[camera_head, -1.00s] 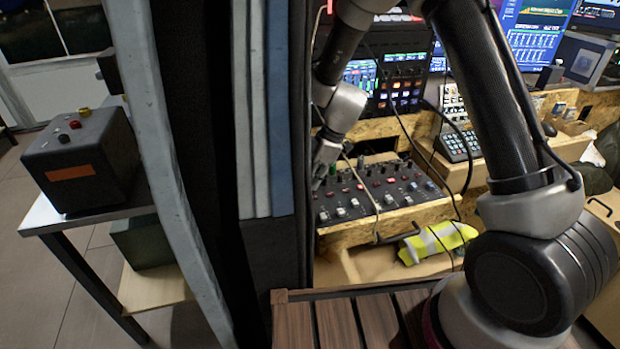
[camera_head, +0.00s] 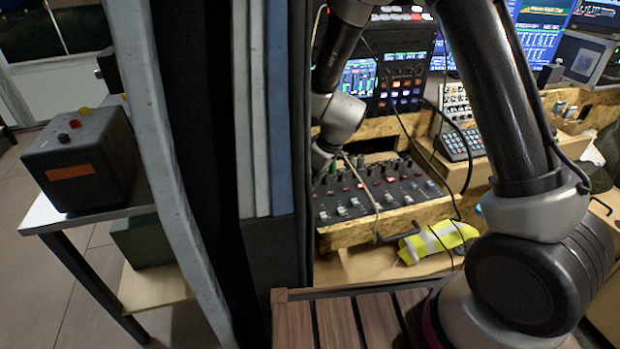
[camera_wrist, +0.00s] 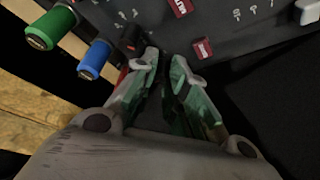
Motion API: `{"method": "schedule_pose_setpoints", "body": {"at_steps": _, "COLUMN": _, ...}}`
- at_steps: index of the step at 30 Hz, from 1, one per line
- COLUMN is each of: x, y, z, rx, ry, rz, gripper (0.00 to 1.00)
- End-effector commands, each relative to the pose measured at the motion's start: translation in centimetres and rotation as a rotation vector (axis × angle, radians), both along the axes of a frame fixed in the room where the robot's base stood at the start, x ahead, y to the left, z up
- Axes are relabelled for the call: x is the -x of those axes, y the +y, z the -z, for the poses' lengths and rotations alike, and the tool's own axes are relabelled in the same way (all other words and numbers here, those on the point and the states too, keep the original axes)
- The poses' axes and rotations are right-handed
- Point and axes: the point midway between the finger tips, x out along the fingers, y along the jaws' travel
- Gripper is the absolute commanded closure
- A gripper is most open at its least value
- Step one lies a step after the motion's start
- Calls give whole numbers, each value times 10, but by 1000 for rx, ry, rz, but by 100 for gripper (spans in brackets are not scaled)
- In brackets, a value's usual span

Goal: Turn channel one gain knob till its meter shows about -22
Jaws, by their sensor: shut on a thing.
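The mixer panel (camera_head: 385,192), dark with rows of small knobs, lies on the wooden bench in the head view. My gripper (camera_wrist: 164,56) is at the panel in the wrist view, its fingers closed on a small dark knob that they almost wholly hide. I cannot read which channel it is. A dark knob (camera_wrist: 131,38) stands beside the left fingertip.
A green (camera_wrist: 52,27) and a blue connector (camera_wrist: 95,59) stick out left of my gripper. Black cables (camera_head: 425,150) hang over the panel. A keypad (camera_head: 459,146) stands to the right. The dark upright (camera_head: 275,245) stands close on the left.

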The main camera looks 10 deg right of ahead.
Motion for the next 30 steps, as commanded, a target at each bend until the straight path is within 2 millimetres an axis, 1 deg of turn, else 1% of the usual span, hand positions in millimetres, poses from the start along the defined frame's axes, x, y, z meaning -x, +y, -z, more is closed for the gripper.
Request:
{"method": "schedule_pose_setpoints", "body": {"at_steps": 17, "x": 0, "y": 0, "z": 0, "rx": 0, "ry": -1, "rz": 30, "gripper": 100}}
{"method": "schedule_pose_setpoints", "body": {"at_steps": 18, "x": 0, "y": 0, "z": 0, "rx": 0, "ry": -1, "rz": 30, "gripper": 80}}
{"method": "schedule_pose_setpoints", "body": {"at_steps": 21, "x": 0, "y": 0, "z": 0, "rx": 0, "ry": -1, "rz": 30, "gripper": 64}}
{"method": "schedule_pose_setpoints", "body": {"at_steps": 30, "x": 0, "y": 0, "z": 0, "rx": 1, "ry": -1, "rz": 30, "gripper": 64}}
